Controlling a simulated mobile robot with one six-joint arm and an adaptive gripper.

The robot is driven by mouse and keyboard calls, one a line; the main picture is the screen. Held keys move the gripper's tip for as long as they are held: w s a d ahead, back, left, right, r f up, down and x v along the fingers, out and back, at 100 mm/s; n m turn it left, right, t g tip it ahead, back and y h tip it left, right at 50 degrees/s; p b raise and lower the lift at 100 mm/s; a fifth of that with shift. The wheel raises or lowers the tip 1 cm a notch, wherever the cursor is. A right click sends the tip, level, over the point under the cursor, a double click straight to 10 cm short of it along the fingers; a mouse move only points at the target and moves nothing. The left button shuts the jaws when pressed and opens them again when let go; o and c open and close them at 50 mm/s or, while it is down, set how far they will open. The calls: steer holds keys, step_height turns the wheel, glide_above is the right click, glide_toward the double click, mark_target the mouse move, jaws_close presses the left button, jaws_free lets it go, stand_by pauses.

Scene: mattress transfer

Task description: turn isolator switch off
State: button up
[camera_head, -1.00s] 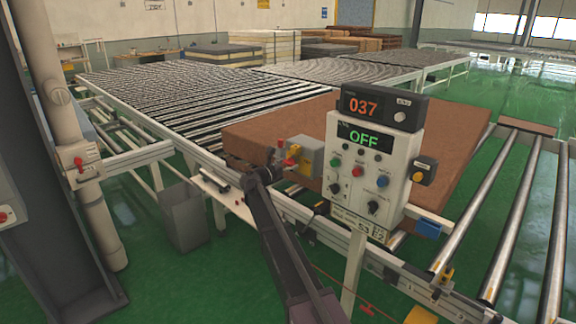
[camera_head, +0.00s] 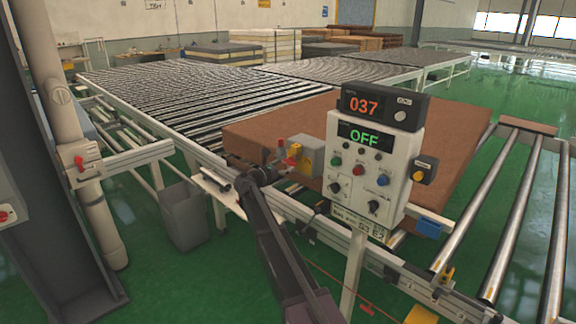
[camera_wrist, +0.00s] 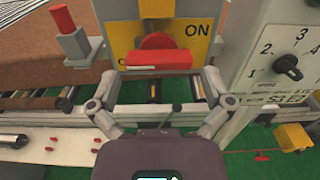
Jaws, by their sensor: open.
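The isolator switch is a red handle (camera_wrist: 158,59) on a yellow plate (camera_wrist: 196,50) marked ON at its upper right. The handle's front bar lies horizontal in the wrist view. In the head view the switch (camera_head: 294,154) sits on a small grey box left of the control panel. My gripper (camera_wrist: 157,82) is open, with one finger on each side below the handle. It looks apart from the handle, though the depth gap is hard to judge. In the head view my gripper (camera_head: 264,174) is small and partly overlaps the conveyor edge.
The control panel (camera_head: 403,160) stands just right of the switch; its displays read 037 and OFF. Its selector knob (camera_wrist: 288,67) shows close on the right in the wrist view. A brown mattress (camera_head: 455,125) lies behind. A red-topped grey post (camera_wrist: 72,40) stands left of the switch.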

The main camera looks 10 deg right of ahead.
steer(key=v, duration=0.9)
steer(key=shift+s, duration=0.25)
steer(key=s+d+f+m+g+y, duration=0.35)
steer(key=s+d+f+m, duration=0.3)
steer(key=s, duration=0.25)
steer(key=s+d+f+m+g+y, duration=0.35)
steer(key=s+d+f+m, duration=0.3)
steer(key=s, duration=0.35)
steer(key=s+a+f+m+g+y, duration=0.1)
steer(key=s+f+m+y, duration=0.1)
steer(key=s+m, duration=0.4)
steer(key=s+a+f+m+g+y, duration=0.2)
steer(key=s+m+y, duration=0.3)
steer(key=s, duration=0.8)
steer(key=shift+a+f+m+g+y, duration=0.25)
steer(key=shift+f+m+g+y, duration=0.05)
steer(key=shift+f+m, duration=0.45)
